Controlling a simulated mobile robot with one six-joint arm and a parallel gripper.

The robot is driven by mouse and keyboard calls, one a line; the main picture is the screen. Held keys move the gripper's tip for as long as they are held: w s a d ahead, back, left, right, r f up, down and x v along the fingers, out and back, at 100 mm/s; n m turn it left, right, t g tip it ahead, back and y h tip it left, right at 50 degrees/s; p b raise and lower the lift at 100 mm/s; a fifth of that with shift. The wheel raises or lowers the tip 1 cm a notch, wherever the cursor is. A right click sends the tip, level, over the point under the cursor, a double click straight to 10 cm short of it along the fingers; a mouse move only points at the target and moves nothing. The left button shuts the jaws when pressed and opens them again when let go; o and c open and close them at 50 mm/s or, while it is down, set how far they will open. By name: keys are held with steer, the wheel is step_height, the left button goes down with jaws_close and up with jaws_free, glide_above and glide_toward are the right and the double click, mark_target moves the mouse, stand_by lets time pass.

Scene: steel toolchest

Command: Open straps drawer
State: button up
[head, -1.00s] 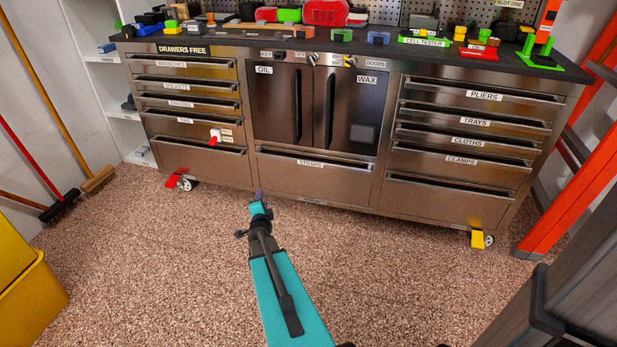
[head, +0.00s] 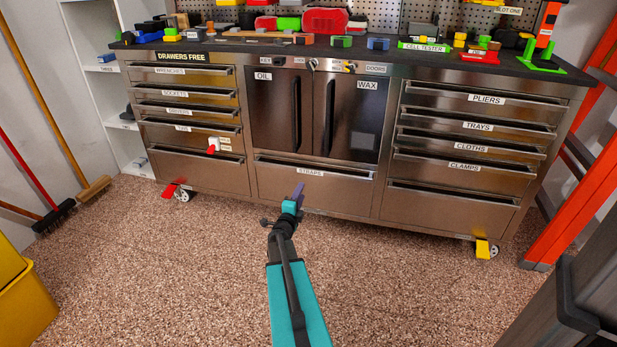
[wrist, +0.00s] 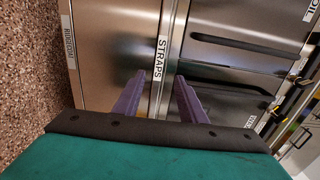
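The straps drawer (head: 335,194) is the wide steel drawer at the bottom centre of the toolchest in the head view. It looks shut, with its handle lip along the top edge and a STRAPS label (head: 311,173). In the wrist view the drawer front (wrist: 110,45) appears turned on its side, with the label (wrist: 160,58) by the handle. My gripper (head: 298,192) is in front of the drawer, just below the label in the head view. In the wrist view its two purple fingers (wrist: 158,97) are apart and empty, with the handle strip between them. I cannot tell any contact.
Above the drawer are the oil door (head: 279,110) and wax door (head: 353,120), both shut. Drawer stacks flank them, and a red-and-white item (head: 213,146) sits on the left stack. An orange ladder (head: 580,205) stands at right. The floor (head: 180,270) before the chest is clear.

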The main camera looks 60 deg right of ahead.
mark_target(310, 172)
steer(key=shift+b+x, duration=1.35)
steer(key=shift+x, duration=5.45)
jaws_close()
steer(key=shift+a, duration=0.15)
steer(key=shift+s, duration=0.1)
